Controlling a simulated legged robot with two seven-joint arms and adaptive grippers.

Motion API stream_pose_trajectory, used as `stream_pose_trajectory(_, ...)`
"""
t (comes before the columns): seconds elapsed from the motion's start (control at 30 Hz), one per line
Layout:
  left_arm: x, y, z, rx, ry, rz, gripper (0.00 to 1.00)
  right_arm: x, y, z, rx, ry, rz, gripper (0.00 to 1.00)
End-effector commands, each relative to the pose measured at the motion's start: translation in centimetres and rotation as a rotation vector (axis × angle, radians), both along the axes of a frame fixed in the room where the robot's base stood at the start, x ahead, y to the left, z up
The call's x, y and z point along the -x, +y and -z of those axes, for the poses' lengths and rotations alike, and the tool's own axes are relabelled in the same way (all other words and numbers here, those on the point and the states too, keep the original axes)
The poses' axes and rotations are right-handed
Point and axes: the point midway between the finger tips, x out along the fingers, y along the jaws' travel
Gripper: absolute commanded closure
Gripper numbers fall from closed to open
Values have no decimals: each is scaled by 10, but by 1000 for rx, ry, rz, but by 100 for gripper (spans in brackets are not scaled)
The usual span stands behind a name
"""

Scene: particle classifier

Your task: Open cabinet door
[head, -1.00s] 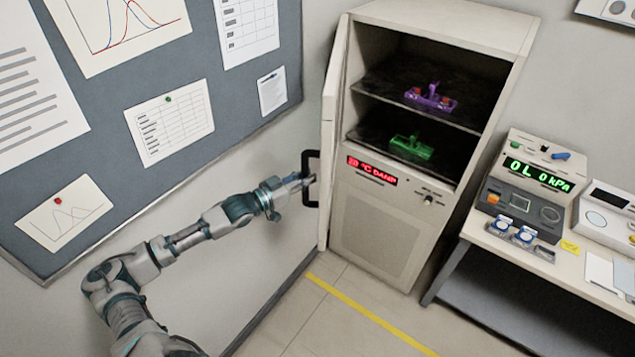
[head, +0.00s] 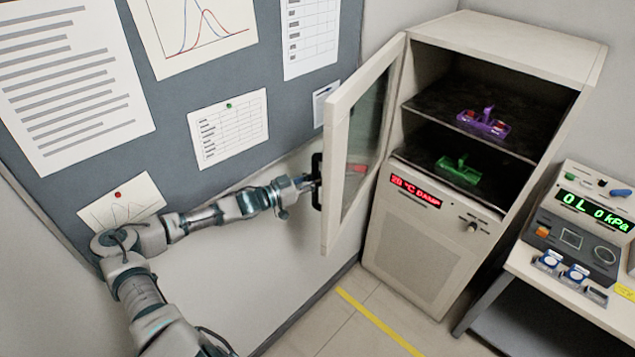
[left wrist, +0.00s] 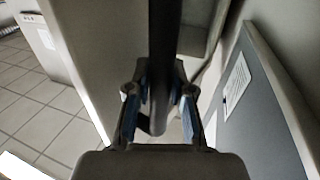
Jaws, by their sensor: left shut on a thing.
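The cabinet (head: 415,246) stands in the corner, with its door (head: 337,150) swung open to the left on its left-hand hinge. The door has a pale frame and a glass pane. My left gripper (head: 312,182) is shut on the black door handle (head: 317,168) on the door's outer face. In the left wrist view the dark handle bar (left wrist: 163,60) runs between the two fingers of the gripper (left wrist: 160,105). The shelves inside are exposed, with a purple rack (head: 484,121) above and a green rack (head: 458,169) below. My right gripper is not in view.
A pinboard (head: 170,80) with papers covers the wall on the left, behind my left arm. A table (head: 566,297) with instruments (head: 580,225) stands right of the cabinet. The floor before the cabinet is clear, with a yellow line (head: 375,318).

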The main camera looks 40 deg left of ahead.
Motion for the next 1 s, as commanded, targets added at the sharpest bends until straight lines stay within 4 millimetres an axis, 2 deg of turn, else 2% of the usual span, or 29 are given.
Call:
stream_pose_trajectory(0.03,0,-2,0,3,1,0,100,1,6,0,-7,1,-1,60)
stream_pose_trajectory(0.07,0,-3,0,1,2,1,71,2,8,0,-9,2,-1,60)
stream_pose_trajectory(0.13,0,-5,0,1,3,1,54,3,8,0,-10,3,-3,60)
stream_pose_trajectory(0.43,0,-3,1,1,3,2,53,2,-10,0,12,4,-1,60)
stream_pose_trajectory(0.57,4,1,4,1,8,5,53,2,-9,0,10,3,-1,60)
stream_pose_trajectory(1.0,40,12,1,-4,5,7,53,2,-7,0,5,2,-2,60)
